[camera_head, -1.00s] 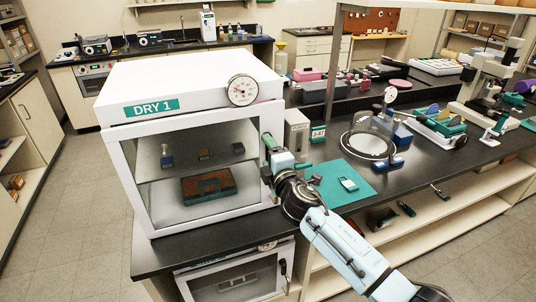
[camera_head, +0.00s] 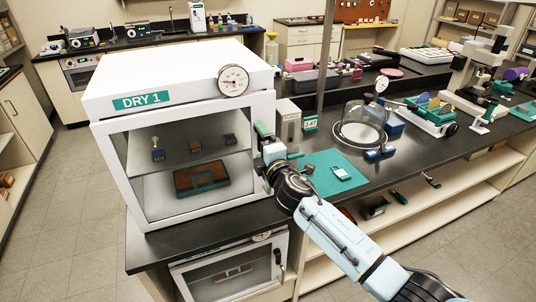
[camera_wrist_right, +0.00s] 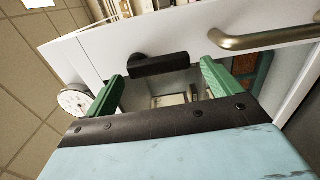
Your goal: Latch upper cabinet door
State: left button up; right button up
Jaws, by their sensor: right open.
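The upper cabinet (camera_head: 185,85) is white, labelled DRY 1, and stands on the black bench. Its glass-fronted door (camera_head: 119,180) looks closed against the body, though I cannot tell if it is fully flush. My right gripper (camera_head: 263,133) is at the door's right edge and hides the latch there. In the right wrist view, the green fingers of my right gripper (camera_wrist_right: 160,85) are apart, with a black latch handle (camera_wrist_right: 160,65) between and just beyond them. I cannot tell whether they touch it. A metal bar handle (camera_wrist_right: 270,35) is at upper right. My left gripper is out of view.
A round dial gauge (camera_head: 233,81) sits on the cabinet's upper front edge. A lower cabinet (camera_head: 228,272) with a black latch (camera_head: 279,257) is below the bench top. A teal mat (camera_head: 325,182) and a glass bell jar (camera_head: 366,128) lie to the right of my gripper.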

jog(key=v, duration=1.3)
